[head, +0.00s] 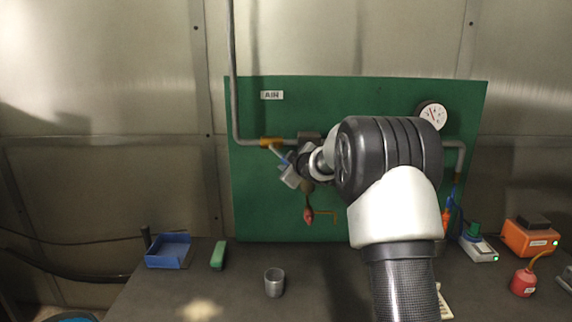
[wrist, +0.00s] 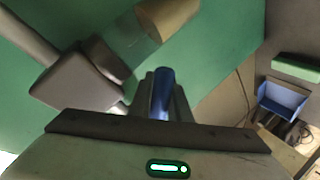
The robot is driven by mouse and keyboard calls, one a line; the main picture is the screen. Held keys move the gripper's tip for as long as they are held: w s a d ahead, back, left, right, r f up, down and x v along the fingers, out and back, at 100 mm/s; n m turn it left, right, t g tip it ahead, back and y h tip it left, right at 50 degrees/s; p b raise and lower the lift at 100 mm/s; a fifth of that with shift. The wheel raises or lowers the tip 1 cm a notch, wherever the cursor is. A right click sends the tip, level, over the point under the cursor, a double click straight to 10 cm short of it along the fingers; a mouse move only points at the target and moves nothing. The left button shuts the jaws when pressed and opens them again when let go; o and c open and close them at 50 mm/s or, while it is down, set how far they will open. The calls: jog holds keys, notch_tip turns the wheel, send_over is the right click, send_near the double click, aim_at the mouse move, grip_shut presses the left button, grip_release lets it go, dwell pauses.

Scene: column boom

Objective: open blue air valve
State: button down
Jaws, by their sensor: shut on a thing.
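The green panel (head: 265,205) carries a grey pipe (head: 235,90) and a white label (head: 272,95) reading AIR. My gripper (head: 291,172) is at the panel's left middle, just below the pipe line. In the wrist view my gripper (wrist: 160,95) is shut on the blue valve handle (wrist: 161,88), which stands between the two fingers. The grey valve body (wrist: 78,85) lies to the left of the fingers there. My arm hides much of the panel's right half in the head view.
A round gauge (head: 433,115) sits at the panel's upper right. A small red part (head: 308,215) hangs below my gripper. The bench holds a blue bin (head: 169,252), a green block (head: 218,254), a grey cup (head: 274,282) and an orange box (head: 530,238).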

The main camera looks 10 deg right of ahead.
jog(key=c, duration=1.6)
grip_release()
jog(key=shift+c, duration=0.2)
